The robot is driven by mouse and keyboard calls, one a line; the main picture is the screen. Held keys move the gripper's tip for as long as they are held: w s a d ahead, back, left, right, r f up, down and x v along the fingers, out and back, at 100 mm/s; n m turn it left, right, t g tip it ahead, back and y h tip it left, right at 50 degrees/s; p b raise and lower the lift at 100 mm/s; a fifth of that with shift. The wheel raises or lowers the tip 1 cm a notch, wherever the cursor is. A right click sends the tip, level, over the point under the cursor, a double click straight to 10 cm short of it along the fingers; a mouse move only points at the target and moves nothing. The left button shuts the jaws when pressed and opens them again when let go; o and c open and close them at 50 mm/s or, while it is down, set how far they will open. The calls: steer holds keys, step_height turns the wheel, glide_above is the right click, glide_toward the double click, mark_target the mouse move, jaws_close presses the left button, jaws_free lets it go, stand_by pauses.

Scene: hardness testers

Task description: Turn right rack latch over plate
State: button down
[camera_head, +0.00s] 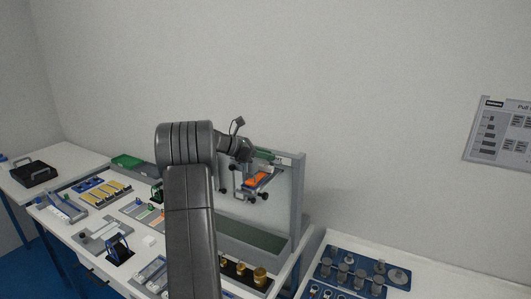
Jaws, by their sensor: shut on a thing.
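My gripper (252,188) is at the front of the upright grey rack panel (283,192), at the end of my dark arm. It is shut on a small part there, which appears to be the right rack latch; the latch itself is too small and covered to make out its angle. An orange piece (259,179) shows close by the gripper, with small black knobs around it. A green piece (264,154) sits above it near the panel's top edge. I cannot tell the plate clearly from the parts around it. My arm hides part of the rack's left side.
The white bench (69,226) holds a tray of yellow bars (102,193), a dark blue device (119,248) and several small fixtures. Brass weights (260,276) stand below the rack. A blue tray (352,272) of metal pieces is at right. The air above the bench is open.

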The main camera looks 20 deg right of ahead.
steer(key=shift+w+m+g, duration=0.2)
steer(key=shift+m+g, duration=0.5)
steer(key=shift+g, duration=0.3)
steer(key=c, duration=1.3)
jaws_free()
steer(key=shift+r, duration=0.1)
steer(key=shift+o, duration=0.2)
steer(key=shift+s+a+r, duration=0.1)
steer(key=shift+s, duration=0.05)
steer(key=shift+r, duration=0.1)
